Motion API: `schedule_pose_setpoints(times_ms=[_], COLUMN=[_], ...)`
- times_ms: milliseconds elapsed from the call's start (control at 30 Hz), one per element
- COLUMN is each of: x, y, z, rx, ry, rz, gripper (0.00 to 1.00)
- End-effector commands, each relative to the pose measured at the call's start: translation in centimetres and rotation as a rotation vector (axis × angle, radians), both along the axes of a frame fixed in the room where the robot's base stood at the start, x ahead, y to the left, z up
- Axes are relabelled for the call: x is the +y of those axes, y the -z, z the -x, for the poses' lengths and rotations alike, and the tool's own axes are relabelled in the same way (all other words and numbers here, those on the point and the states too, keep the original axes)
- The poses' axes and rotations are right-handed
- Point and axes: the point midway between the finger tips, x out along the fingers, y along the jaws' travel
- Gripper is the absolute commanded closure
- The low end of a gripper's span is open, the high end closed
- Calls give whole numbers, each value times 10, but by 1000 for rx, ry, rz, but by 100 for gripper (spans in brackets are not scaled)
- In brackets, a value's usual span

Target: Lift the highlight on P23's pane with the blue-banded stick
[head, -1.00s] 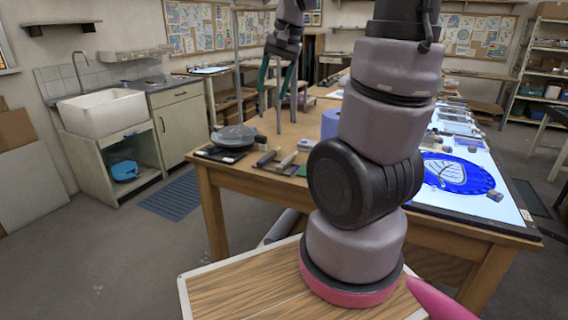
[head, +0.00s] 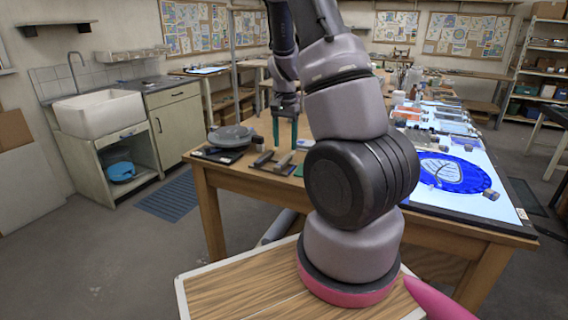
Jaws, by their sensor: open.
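My gripper (head: 284,145) points down over the left part of the wooden worktable, its two green fingers apart with nothing seen between them. Short-handled tools lie on the table just below and in front of it: one dark tool (head: 263,159) and one with a pale handle (head: 284,161). I cannot make out a blue band on either. A blue painted pane (head: 452,173) with a pale leaf shape lies on the lit panel (head: 428,203) at the right. No P23 label is readable. My arm hides the middle of the table.
A round grey thing (head: 231,135) sits at the table's left corner. A small block (head: 304,144) stands right of the gripper. Small grey blocks (head: 491,194) lie by the pane. Jars and trays (head: 455,128) crowd the table's far right.

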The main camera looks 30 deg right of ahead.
Motion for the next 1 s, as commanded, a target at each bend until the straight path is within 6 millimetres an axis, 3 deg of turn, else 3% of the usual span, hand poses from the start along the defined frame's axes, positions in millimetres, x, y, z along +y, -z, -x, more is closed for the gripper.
schedule_pose_setpoints(times_ms=[400,667,700,800,867,1000], x=[1,1,1,1,1,1], y=[50,54,54,54,54,54], z=[0,0,0,0,0,0], rx=[0,-1,-1,-1,-1,-1], ry=[1,1,1,0,0,0], rz=[0,-1,-1,-1,-1,-1], gripper=[38,38,41,80,100,100])
